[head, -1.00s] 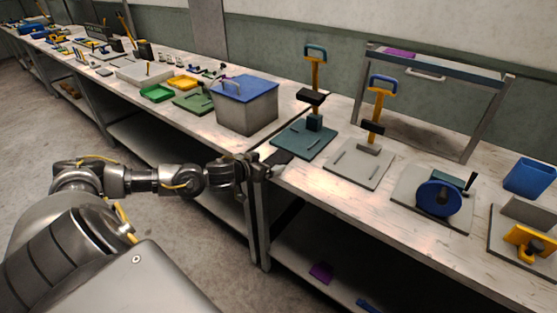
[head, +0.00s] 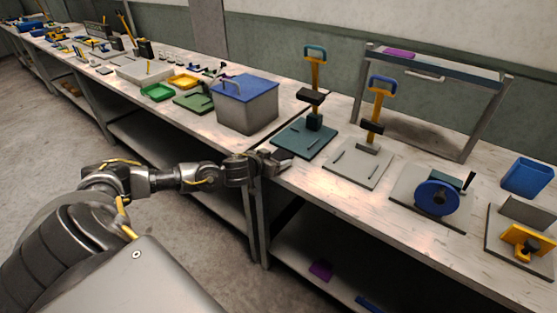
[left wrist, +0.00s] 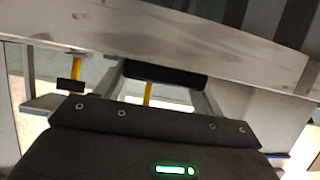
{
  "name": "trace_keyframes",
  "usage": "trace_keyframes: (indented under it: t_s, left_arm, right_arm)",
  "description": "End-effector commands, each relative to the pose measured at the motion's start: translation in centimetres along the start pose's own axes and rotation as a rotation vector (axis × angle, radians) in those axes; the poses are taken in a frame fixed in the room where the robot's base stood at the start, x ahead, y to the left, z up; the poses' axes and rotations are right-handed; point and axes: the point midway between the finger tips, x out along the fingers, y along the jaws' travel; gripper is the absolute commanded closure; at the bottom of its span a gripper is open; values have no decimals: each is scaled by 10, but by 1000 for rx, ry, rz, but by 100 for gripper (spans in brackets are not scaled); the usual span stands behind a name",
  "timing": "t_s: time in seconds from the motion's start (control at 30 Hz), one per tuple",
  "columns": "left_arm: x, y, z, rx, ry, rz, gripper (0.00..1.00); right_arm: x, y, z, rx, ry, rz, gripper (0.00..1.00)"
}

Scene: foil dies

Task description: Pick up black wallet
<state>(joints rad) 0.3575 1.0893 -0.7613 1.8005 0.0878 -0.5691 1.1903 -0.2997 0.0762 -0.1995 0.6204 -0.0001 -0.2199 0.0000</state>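My left gripper (head: 278,161) is at the front edge of the workbench, just in front of the teal-based press. In the left wrist view its two grey fingers (left wrist: 163,82) stand wide apart. A flat black piece that looks like the black wallet (left wrist: 165,74) spans the gap between the fingertips, close to the bench edge. I cannot tell whether the fingers touch it. In the head view the gripper largely hides the wallet. My right gripper is out of view.
The workbench (head: 290,182) carries a teal-based press (head: 303,141), a grey-based press (head: 358,168), a blue wheel (head: 437,198) and a grey box with a blue lid (head: 246,110). A purple item (head: 320,270) lies on the lower shelf. Bare benchtop lies right of the gripper.

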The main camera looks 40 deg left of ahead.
Motion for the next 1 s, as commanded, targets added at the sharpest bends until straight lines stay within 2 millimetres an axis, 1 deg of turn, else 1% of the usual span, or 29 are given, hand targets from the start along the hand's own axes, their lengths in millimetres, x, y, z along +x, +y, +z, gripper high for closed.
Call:
trace_keyframes:
  t_s: [0.03,0.2,0.47,0.57,0.67,0.77,0.87,1.0]
  left_arm:
    - [0,0,0,0,0,0,38]
    - [0,0,0,0,0,0,60]
    - [-1,0,-1,0,1,0,60]
    - [-2,0,-6,0,2,1,60]
    - [-6,-1,-15,1,3,0,60]
    - [-13,0,-32,1,5,1,60]
    - [-38,6,-42,5,1,2,60]
    - [-76,15,-65,6,1,3,60]
  right_arm:
    - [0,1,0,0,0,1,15]
    - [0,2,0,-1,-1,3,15]
    - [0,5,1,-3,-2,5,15]
    - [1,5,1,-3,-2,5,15]
    - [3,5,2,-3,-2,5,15]
    - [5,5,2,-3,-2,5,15]
    - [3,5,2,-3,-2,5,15]
    - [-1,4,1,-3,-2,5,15]
